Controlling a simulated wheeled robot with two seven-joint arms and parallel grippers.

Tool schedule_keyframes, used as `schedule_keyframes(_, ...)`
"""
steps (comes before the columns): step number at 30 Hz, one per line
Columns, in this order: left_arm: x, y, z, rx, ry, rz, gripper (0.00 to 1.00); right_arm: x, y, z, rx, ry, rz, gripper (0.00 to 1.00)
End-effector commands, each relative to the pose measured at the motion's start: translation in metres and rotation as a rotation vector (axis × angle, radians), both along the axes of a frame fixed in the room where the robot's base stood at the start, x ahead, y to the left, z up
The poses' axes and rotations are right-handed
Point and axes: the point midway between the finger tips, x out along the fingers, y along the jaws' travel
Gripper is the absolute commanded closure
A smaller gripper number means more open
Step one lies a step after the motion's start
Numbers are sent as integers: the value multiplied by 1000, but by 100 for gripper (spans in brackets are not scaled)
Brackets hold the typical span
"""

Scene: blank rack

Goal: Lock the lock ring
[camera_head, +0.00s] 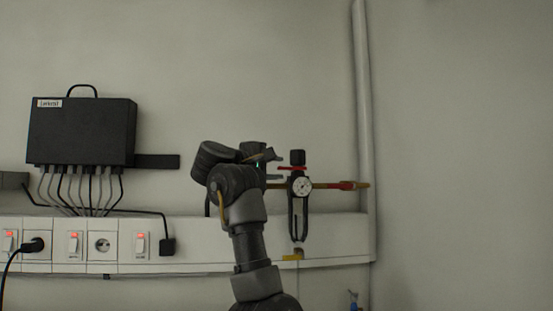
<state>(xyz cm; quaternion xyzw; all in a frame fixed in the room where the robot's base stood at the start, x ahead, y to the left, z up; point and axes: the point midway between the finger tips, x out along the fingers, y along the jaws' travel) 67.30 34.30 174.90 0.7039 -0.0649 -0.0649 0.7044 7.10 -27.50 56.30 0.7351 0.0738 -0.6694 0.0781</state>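A pressure regulator with a round white gauge (302,187) is mounted on the wall right of centre, with a black knob (297,157) on top. A thin red ring (292,168) sits just under the knob; it looks like the lock ring, but its setting is too small to tell. My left gripper (278,167) is just left of the ring, pointing right. Its two dark fingers look apart, one above the other, with nothing visible between them. Whether a finger touches the ring I cannot tell. My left wrist hides the wall behind it. My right gripper is not in view.
A brass and red pipe fitting (340,185) runs right from the regulator to a vertical pipe (362,100). A white trunking (200,234) with switches and sockets runs below. A black box (82,132) with several cables hangs at left. The right wall is bare.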

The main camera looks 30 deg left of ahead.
Motion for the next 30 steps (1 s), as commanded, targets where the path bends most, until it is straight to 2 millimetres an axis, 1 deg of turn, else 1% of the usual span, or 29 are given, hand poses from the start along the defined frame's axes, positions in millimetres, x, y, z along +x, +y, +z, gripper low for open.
schedule_keyframes(1, 3, -1, 1, 0, 1, -1, 69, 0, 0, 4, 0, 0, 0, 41)
schedule_keyframes(3, 6, -1, 0, 0, 1, 0, 69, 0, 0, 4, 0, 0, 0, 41)
schedule_keyframes(11, 7, -2, -1, 1, 1, 0, 69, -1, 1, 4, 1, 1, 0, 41)
schedule_keyframes(14, 7, -2, -1, 1, 1, 0, 81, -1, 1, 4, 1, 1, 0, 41)
schedule_keyframes(18, 7, -2, -1, 1, 1, 0, 99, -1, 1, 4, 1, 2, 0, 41)
schedule_keyframes(26, 6, -2, -2, 1, 1, 6, 100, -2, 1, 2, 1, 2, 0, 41)
schedule_keyframes(30, 6, -4, -3, 5, 1, 35, 100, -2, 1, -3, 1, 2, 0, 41)
